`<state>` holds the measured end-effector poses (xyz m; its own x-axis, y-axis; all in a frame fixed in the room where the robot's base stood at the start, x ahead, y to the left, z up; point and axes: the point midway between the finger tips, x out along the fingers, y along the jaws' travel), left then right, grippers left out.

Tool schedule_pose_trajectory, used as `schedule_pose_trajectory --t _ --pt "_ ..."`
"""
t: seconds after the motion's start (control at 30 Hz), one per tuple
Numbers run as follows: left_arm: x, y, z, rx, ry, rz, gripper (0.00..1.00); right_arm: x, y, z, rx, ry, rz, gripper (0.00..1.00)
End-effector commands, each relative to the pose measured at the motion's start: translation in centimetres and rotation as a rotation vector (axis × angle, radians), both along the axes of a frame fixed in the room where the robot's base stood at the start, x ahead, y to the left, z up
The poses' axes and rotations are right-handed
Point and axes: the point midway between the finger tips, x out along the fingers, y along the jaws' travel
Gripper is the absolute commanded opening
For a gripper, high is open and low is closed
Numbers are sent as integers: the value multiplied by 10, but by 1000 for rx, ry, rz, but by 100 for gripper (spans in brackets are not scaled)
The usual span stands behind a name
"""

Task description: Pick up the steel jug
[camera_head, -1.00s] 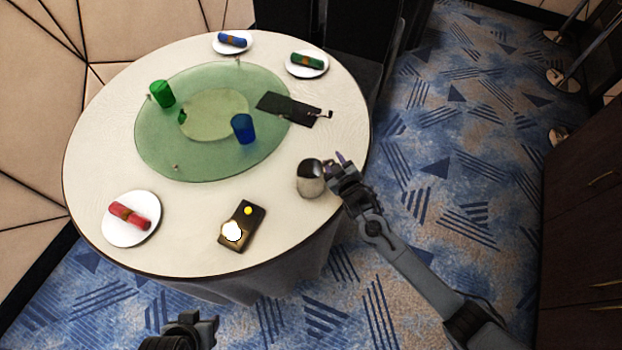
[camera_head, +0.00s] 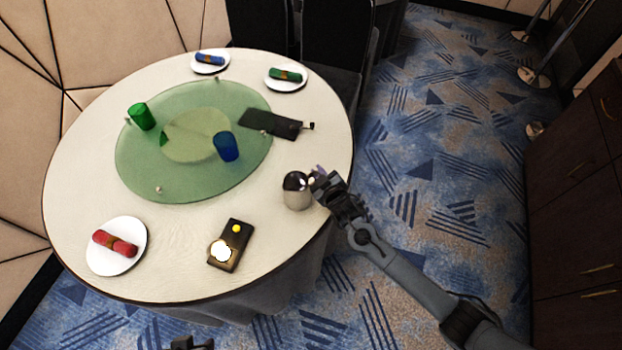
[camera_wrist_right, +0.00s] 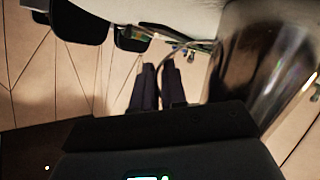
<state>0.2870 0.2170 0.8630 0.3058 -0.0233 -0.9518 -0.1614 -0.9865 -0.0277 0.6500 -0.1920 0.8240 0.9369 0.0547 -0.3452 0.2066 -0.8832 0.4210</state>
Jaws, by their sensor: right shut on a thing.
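The steel jug (camera_head: 297,192) is a shiny rounded vessel with a dark top, at the right edge of the round table. My right gripper (camera_head: 322,184) is at its right side, shut on it, apparently at the handle. In the right wrist view the jug (camera_wrist_right: 268,62) looms large and blurred at the right, beside my dark fingers (camera_wrist_right: 158,84). Whether its base touches the tabletop is hard to tell. My left gripper (camera_head: 190,345) barely shows at the bottom edge, away from the table; its jaws cannot be made out.
The white round table (camera_head: 185,255) holds a green glass disc (camera_head: 140,170) with a green cup (camera_head: 142,116) and a blue cup (camera_head: 227,147). A dark tray (camera_head: 238,232) lies near the jug, and a black slab (camera_head: 270,123) lies behind. Plates with rolled napkins sit around.

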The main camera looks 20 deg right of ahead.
Motion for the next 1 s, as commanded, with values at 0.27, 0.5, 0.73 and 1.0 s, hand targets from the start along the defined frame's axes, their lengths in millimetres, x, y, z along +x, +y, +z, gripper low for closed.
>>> schedule_pose_trajectory --t 0.27,0.5,0.73,1.0 --pt "0 0 2 0 0 0 43 0 -1 6 -1 0 -1 0" --pt "0 1 6 7 0 -4 43 0 -1 21 0 -1 0 0" --pt "0 3 11 13 -1 -8 43 0 -1 43 0 -3 -1 0" --pt "0 3 18 12 -1 -8 43 -21 -19 57 0 0 -1 0"
